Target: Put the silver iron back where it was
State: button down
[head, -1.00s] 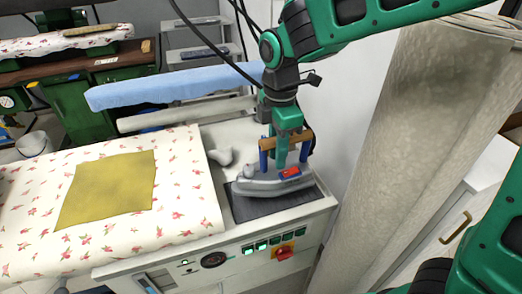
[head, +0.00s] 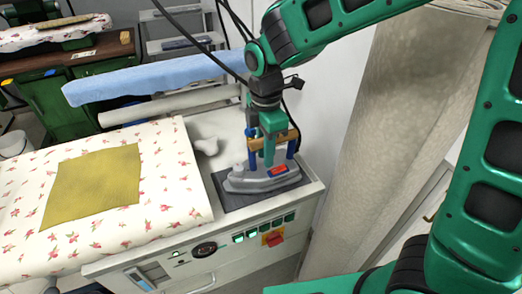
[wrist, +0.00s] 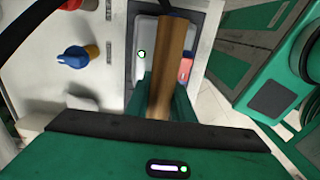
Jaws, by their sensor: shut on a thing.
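The silver iron (head: 262,178) is upright over the dark rest pad (head: 240,199) at the right end of the ironing station. It looks to be on the pad, though I cannot tell if its sole fully touches. My gripper (head: 272,142) is shut on the iron's wooden handle, coming from above. In the wrist view the wooden handle (wrist: 168,70) runs between my green fingers, with the grey iron body (wrist: 147,55) below it. The iron's far side is partly hidden by my gripper.
A floral ironing board (head: 170,165) with a mustard cloth (head: 92,185) lies left of the pad. A blue padded arm (head: 155,78) extends behind. The front panel has green switches and a red knob (head: 272,239). A pale wall column (head: 370,130) stands close on the right.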

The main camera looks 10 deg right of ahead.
jog(key=c, duration=1.5)
grip_release()
jog(key=shift+c, duration=0.2)
notch_tip(320, 180, up, 12)
jog(key=shift+r, duration=0.1)
jog(key=shift+a, duration=0.1)
